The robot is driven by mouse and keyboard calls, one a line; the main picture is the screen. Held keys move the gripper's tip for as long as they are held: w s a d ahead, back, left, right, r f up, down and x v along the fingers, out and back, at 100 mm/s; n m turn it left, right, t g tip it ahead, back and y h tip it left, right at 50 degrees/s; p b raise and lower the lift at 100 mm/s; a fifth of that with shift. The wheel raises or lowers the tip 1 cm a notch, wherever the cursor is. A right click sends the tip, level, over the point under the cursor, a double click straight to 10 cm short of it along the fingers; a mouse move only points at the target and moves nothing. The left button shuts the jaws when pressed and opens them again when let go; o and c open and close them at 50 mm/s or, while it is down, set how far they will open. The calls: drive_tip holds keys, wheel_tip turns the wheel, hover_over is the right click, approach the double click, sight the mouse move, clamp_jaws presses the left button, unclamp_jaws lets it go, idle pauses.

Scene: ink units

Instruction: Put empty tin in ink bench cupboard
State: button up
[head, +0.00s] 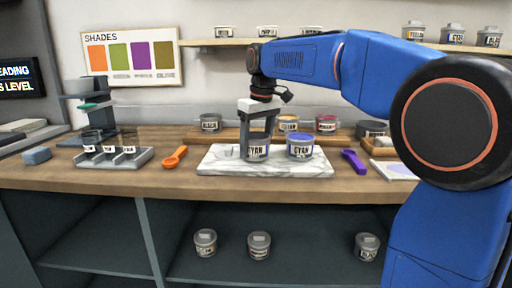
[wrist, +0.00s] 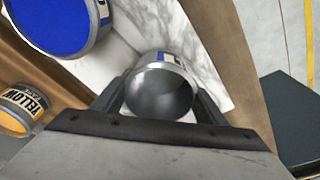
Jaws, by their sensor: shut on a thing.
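The empty tin (head: 256,153), labelled CYAN, is at the marble slab on the bench, upright. In the wrist view its open mouth shows a bare grey inside (wrist: 160,94). My gripper (head: 257,148) points down and is shut on this tin, one finger on each side; it also shows in the wrist view (wrist: 160,108). I cannot tell whether the tin's base touches the slab. The ink bench cupboard (head: 310,270) is the open dark compartment under the worktop, with several lidded tins inside.
A full blue CYAN tin (head: 300,147) stands on the slab (head: 215,165), close right of the held tin. An orange scoop (head: 175,157) and purple scoop (head: 354,161) lie either side. Tins including YELLOW (head: 288,124) stand behind. The cupboard's middle floor is clear.

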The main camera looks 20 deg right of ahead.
drive_tip(key=shift+f, duration=0.3)
drive_tip(key=shift+f, duration=0.15)
drive_tip(key=o, duration=1.4)
drive_tip(key=shift+o, duration=0.2)
